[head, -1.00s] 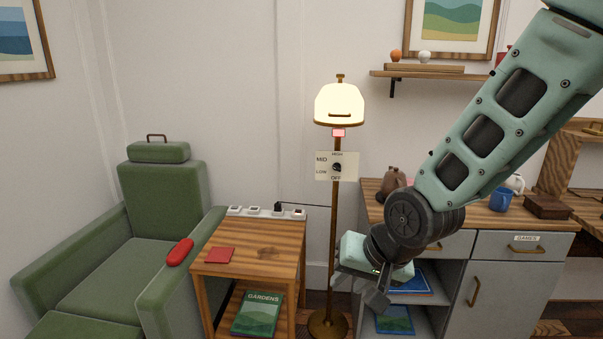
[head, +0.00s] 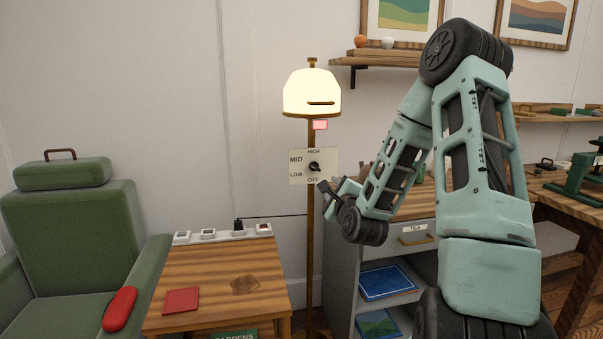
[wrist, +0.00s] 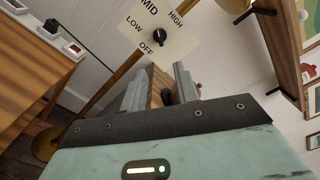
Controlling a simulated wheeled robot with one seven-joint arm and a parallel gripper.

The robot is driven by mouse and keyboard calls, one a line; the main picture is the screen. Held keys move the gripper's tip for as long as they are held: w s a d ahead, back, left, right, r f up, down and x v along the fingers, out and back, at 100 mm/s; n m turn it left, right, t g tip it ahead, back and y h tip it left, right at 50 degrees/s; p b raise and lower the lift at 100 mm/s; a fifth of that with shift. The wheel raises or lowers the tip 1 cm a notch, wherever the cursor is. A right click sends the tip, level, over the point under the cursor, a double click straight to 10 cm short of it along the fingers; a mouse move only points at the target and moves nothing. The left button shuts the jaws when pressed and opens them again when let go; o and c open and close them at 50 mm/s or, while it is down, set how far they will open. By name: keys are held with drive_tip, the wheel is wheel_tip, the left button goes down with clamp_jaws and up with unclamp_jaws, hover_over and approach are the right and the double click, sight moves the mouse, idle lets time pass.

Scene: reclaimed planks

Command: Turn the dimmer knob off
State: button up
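The dimmer knob (head: 315,167) is a small black knob on a cream plate (head: 297,180) marked OFF, LOW, MID and HIGH, fixed to the brass pole of the floor lamp. The lamp shade (head: 312,93) glows. The knob also shows in the wrist view (wrist: 159,37), beyond my fingertips; I cannot tell exactly which mark it points to. My gripper (head: 327,198) is just below and right of the plate in the head view. In the wrist view my gripper (wrist: 160,72) is open, with an empty gap between its fingers, apart from the knob.
A wooden side table (head: 215,268) with a power strip (head: 222,235) and a red square item (head: 181,300) stands left of the lamp. A green armchair (head: 60,235) is further left. A grey cabinet (head: 341,270) stands right of the pole. A wall shelf (head: 380,60) is above it.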

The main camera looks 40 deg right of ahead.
sight(317, 169)
drive_tip(key=p+x, duration=0.1)
drive_tip(key=x, duration=1.5)
drive_tip(key=shift+w+d, duration=0.1)
drive_tip(key=shift+w, duration=0.25)
clamp_jaws()
